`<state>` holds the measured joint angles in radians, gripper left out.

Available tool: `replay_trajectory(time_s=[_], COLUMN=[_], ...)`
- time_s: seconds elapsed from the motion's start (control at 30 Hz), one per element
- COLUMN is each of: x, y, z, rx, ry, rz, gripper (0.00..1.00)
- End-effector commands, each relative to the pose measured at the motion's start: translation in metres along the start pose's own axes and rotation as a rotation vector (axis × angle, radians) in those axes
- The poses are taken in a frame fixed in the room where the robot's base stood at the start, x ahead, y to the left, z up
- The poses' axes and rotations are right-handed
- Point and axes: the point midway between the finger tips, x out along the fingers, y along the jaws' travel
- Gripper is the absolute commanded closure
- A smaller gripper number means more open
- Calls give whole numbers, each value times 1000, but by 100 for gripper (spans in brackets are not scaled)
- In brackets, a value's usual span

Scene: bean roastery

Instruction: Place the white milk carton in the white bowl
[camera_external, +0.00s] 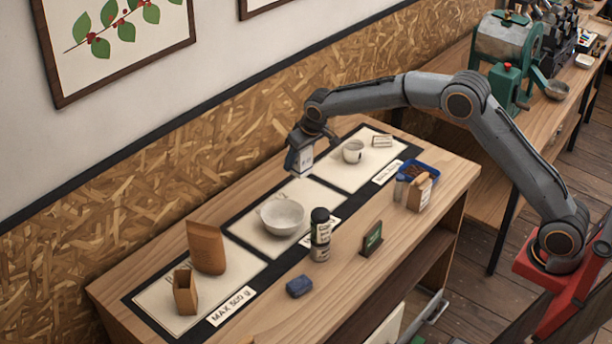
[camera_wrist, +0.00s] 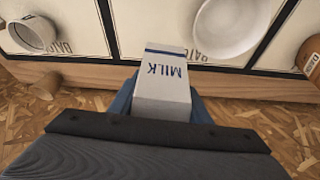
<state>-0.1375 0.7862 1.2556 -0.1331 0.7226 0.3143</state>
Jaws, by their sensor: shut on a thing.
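The white milk carton (camera_external: 299,160) is held in my gripper (camera_external: 303,143), above the table near the back edge of the mats. In the wrist view the carton (camera_wrist: 165,80) shows blue "MILK" lettering and a blue band, with my gripper (camera_wrist: 163,98) shut on its sides. The white bowl (camera_external: 283,216) stands on the middle mat, lower and a little left of the carton in the external view. In the wrist view the bowl (camera_wrist: 226,27) is at the top right, apart from the carton. The inside of the bowl looks empty.
A blue tray (camera_external: 418,172), a small sign (camera_external: 371,238) and a blue item (camera_external: 299,287) line the front.

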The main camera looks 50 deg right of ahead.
Motion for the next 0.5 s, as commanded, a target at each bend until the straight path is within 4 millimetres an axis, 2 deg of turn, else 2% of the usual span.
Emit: replay_trajectory(time_s=[0.03, 0.2, 0.33, 0.5], x=[-10, -25, -32, -34], y=[-23, -79, -104, -118], z=[4, 18, 25, 30], rx=[-19, -61, -78, -87], ry=[0, 1, 1, 1], rz=[-8, -25, -33, -37], gripper=[78, 78, 78, 78])
